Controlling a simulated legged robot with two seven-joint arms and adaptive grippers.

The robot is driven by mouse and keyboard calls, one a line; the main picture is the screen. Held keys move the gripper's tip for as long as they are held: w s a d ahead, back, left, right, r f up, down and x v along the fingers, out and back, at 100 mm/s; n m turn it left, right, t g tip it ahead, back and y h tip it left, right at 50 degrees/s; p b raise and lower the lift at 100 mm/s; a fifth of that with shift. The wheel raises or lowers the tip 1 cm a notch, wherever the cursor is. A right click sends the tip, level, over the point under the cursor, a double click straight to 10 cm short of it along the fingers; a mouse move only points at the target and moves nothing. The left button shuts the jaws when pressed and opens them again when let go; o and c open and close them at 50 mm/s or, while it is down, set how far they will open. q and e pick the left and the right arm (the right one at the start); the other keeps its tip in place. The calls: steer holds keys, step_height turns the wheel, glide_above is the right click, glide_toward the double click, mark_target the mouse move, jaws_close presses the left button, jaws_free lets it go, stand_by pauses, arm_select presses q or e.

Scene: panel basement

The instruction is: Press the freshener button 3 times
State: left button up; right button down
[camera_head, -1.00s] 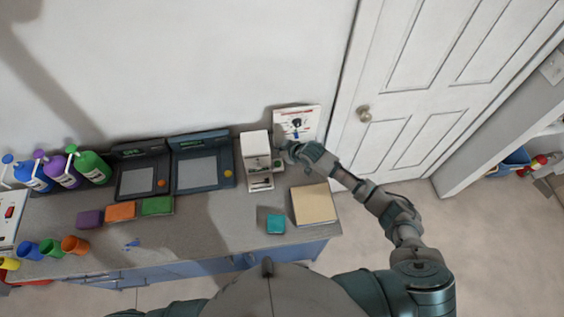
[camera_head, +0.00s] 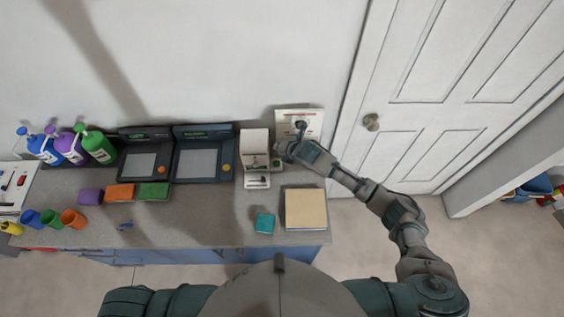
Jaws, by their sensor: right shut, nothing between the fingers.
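A white box-shaped device (camera_head: 254,148), which looks like the freshener, stands at the back of the counter near its right end. A small green button (camera_head: 276,163) shows at its right side. My right gripper (camera_head: 284,151) is shut and empty, just right of the device and over or beside the green button. I cannot tell whether it touches the button. My left gripper is out of the picture.
A white printed card (camera_head: 300,119) stands against the wall behind my right gripper. Two dark panels (camera_head: 204,157) with screens stand left of the device. A beige block (camera_head: 306,208) and a teal block (camera_head: 265,223) lie in front on the counter (camera_head: 210,222).

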mark_target(277, 164)
steer(key=shift+n, duration=0.6)
step_height(277, 164, down, 8)
steer(key=b, duration=0.7)
steer(key=shift+r, duration=0.15)
steer(key=shift+a+f+b, duration=0.35)
steer(key=shift+a+f, duration=0.1)
steer(key=shift+a, duration=0.15)
steer(key=shift+d, duration=0.5)
steer(key=shift+a, duration=0.4)
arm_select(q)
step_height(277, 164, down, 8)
arm_select(e)
steer(key=shift+d, duration=0.1)
